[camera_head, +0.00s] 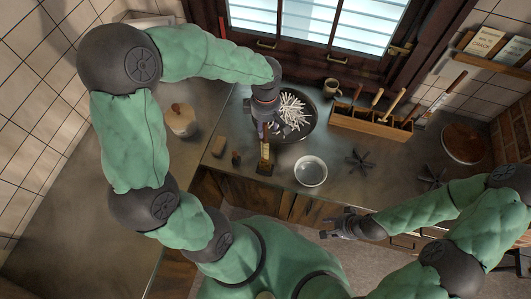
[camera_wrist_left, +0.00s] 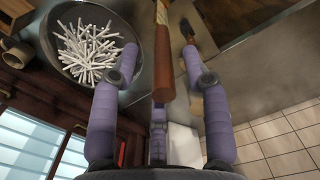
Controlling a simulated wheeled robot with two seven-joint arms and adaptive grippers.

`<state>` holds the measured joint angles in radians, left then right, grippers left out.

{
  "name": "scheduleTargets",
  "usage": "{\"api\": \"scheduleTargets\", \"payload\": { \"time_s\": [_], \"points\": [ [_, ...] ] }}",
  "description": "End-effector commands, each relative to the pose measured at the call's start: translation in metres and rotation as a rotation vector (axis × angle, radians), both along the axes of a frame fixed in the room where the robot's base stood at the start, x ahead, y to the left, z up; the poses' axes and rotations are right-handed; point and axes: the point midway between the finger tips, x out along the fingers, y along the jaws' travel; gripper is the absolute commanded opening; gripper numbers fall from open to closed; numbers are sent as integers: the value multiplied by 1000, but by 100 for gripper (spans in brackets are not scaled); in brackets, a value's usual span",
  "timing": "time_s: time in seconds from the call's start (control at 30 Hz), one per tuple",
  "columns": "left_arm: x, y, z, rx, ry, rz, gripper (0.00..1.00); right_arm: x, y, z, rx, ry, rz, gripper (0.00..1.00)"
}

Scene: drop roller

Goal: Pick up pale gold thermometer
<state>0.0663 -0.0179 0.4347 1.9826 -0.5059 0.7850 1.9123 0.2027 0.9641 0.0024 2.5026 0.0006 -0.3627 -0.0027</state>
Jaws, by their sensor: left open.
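In the wrist view the purple fingers (camera_wrist_left: 158,75) are spread, with gaps on both sides of the object. My right gripper (camera_head: 330,224) is low in front of the counter, empty, its fingers apart.
A dark pan of white sticks (camera_head: 296,112) is right of the left gripper. A white bowl (camera_head: 310,171), black star-shaped pieces (camera_head: 359,160) and a wooden tool caddy (camera_head: 370,122) lie farther right. A brown block (camera_head: 219,146) and lidded jar (camera_head: 182,122) are left.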

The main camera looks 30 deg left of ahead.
Motion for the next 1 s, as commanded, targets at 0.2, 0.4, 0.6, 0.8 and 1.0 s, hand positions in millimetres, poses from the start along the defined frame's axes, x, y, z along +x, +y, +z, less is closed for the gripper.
{"api": "scheduleTargets", "payload": {
  "time_s": [0.2, 0.4, 0.6, 0.8, 1.0],
  "points": [
    [0, 2, -26, 0, 3, 1, 47, 0, 0, 6, 0, 1, 0, 40],
    [1, 2, -32, 0, -1, 1, 47, 0, 0, 6, 0, 1, 0, 40],
    [0, 2, -31, 0, -1, 1, 21, 0, 0, 6, 0, 1, 0, 40],
    [0, 2, -31, 0, 0, 1, 0, 0, 0, 6, 0, 1, 0, 40],
    [1, 2, -31, -1, -2, 1, 0, 0, 0, 6, 0, 1, 0, 40]
  ]
}}
